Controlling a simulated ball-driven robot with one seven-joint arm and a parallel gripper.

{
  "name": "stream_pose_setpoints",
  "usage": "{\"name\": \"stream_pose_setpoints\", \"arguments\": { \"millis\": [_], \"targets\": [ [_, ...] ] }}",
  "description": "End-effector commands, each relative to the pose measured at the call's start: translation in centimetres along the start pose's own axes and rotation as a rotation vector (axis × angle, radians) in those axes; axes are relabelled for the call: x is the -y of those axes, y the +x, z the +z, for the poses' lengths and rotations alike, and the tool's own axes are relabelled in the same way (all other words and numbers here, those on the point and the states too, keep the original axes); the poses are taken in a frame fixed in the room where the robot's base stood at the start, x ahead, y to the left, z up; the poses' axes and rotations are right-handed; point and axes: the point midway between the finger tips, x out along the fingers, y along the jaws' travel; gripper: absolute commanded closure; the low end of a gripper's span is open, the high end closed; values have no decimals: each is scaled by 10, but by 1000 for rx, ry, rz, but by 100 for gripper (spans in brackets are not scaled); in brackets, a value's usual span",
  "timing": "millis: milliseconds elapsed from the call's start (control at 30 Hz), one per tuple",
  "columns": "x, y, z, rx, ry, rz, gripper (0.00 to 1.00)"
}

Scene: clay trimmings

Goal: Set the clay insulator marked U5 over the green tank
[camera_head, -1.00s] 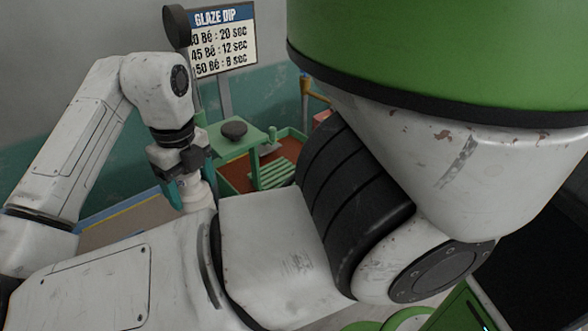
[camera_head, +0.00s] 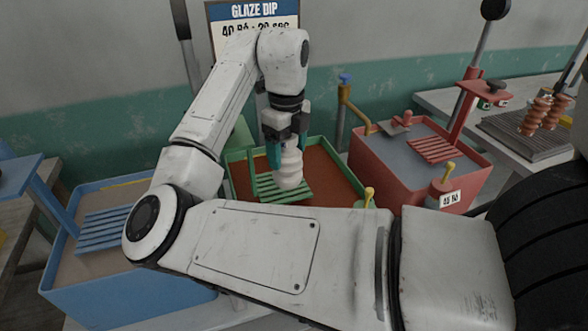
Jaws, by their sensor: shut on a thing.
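My gripper (camera_head: 280,150) is shut on a pale clay insulator (camera_head: 288,170), which hangs upright below the fingers. No U5 mark is readable on it. In the picture it appears over the green tank (camera_head: 233,183), in front of that tank's green slatted rack (camera_head: 285,188). I cannot tell whether the insulator touches the rack. The tank holds a reddish-brown liquid (camera_head: 325,165). My own arm hides the tank's front part.
A blue tank (camera_head: 130,285) stands to the left and a red tank (camera_head: 440,190) to the right, each with a slatted rack. Brown insulators (camera_head: 540,112) stand on a ribbed board (camera_head: 510,138) at the far right. A glaze dip sign (camera_head: 250,12) is behind.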

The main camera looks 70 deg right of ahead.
Motion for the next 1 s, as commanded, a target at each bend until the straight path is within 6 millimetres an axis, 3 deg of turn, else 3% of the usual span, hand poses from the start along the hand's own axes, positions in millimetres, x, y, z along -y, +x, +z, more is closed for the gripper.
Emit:
{"name": "stream_pose_setpoints", "arguments": {
  "millis": [333,500,1000],
  "targets": [
    [46,28,56,-1,0,1,90],
    [60,59,74,-2,1,1,90],
    [75,103,92,-2,2,1,90]
  ]
}}
